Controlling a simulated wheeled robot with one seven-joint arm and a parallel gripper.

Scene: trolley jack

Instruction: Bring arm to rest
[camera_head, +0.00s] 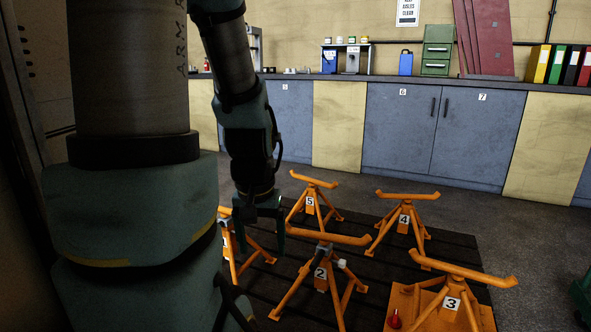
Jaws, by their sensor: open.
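My gripper (261,238) hangs from my arm, pointing down, left of the middle of the picture. Its jaws are open, with nothing seen between them. It shows in front of the gap between orange stands marked 1 (226,243), 2 (321,273) and 5 (310,200). My arm and gripper partly cover stand 1. Whether the fingers touch any stand cannot be told from this one view.
Stand 4 (404,219) and stand 3 (452,304) are further right, on the dark slatted platform (456,242). A small red object (394,319) is near stand 3. Blue cabinets (400,128) and a cluttered worktop line the back wall. Grey floor lies between.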

